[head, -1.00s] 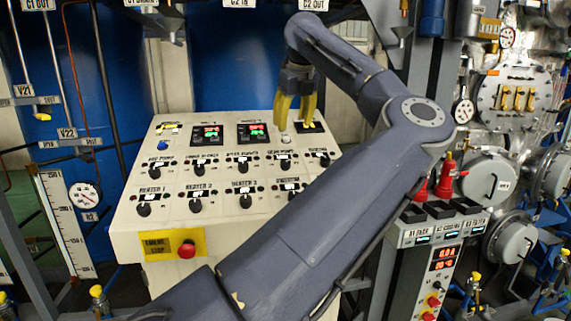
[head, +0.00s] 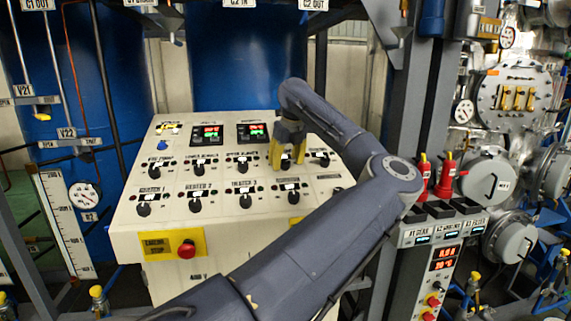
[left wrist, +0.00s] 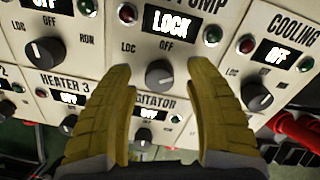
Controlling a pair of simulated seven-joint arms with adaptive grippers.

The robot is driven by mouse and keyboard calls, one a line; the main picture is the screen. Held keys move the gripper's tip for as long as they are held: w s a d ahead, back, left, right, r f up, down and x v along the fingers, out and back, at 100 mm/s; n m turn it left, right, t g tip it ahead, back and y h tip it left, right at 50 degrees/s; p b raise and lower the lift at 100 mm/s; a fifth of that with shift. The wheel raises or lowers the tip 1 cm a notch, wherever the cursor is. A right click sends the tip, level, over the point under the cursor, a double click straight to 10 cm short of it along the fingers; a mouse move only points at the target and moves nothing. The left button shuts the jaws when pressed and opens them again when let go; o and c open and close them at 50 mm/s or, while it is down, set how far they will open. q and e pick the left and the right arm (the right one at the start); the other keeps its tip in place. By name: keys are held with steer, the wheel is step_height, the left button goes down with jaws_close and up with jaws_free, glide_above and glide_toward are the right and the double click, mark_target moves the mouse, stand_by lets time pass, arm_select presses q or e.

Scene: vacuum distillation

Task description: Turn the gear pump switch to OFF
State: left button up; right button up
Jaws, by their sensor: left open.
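In the left wrist view a black knob (left wrist: 160,73) sits under a lit display (left wrist: 169,23) that reads LOCK, below a label ending in PUMP. The marks LOC and OFF show around this knob; its exact pointer angle is hard to tell. My left gripper (left wrist: 162,85) is open, with one yellow finger on each side of the knob. I cannot tell whether the fingers touch it. In the head view the left gripper (head: 287,158) points down at the sloped control panel (head: 225,222) and hides the knob there.
A knob marked COOLING (left wrist: 257,97) is to the right, and another knob (left wrist: 44,52) is to the left. Below are a HEATER 3 knob (left wrist: 69,123) and a partly hidden one. A red emergency stop (head: 186,249) is on the panel's front.

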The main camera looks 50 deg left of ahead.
arm_select(q)
steer(key=shift+a+f, duration=0.2)
steer(key=shift+f, duration=0.3)
jaws_close()
